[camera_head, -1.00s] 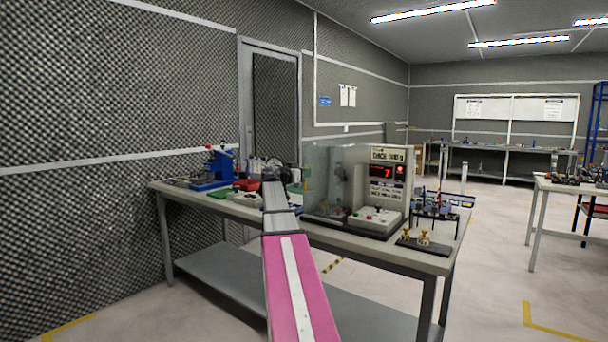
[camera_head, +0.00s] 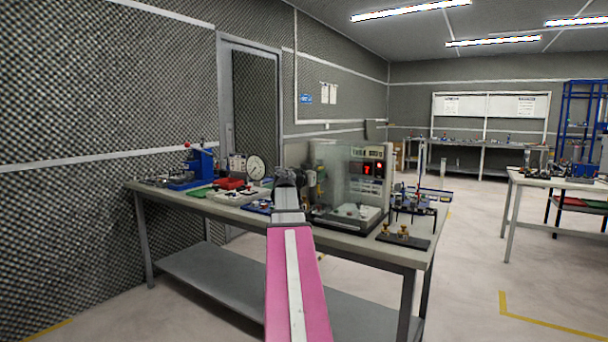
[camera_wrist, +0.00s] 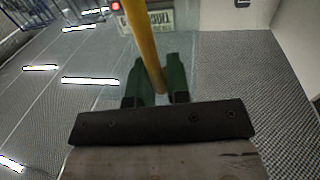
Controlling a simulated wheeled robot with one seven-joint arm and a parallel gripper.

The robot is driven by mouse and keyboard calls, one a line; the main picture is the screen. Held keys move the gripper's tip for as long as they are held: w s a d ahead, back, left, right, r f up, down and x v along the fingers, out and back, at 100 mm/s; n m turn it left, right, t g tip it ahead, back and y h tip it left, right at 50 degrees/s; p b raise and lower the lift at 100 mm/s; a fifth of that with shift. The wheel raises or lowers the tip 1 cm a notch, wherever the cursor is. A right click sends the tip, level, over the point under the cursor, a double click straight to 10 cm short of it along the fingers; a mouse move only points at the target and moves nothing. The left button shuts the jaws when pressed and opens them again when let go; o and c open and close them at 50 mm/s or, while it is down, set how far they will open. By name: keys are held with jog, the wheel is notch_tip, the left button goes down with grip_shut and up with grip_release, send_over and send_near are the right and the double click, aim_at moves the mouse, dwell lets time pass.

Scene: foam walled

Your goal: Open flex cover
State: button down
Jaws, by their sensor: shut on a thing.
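The clear cover (camera_head: 330,188) is a see-through box-like screen around a bench tester (camera_head: 368,168) with a red display, right of my gripper in the head view. My gripper (camera_head: 287,178) is at the cover's left side. In the wrist view its green fingers (camera_wrist: 157,84) are shut on a yellow bar (camera_wrist: 143,45), which runs up and away from between them. The bar is hidden behind my arm in the head view, and I cannot tell where it joins the cover.
The grey bench (camera_head: 180,199) also carries a blue press (camera_head: 203,165), a round dial gauge (camera_head: 256,167) and a red part (camera_head: 229,183) to the left. A small fixture with brass knobs (camera_head: 403,232) stands at the right front. The floor (camera_head: 465,255) to the right is open.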

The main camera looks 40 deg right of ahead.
jog(key=shift+s+d, duration=0.25)
jog(key=shift+s, duration=0.35)
jog(key=shift+s+d, duration=0.25)
jog(key=shift+s, duration=0.35)
jog(key=c, duration=1.2)
grip_release()
jog(key=s+a, duration=0.2)
jog(key=a, duration=0.8)
jog(key=shift+a, duration=0.35)
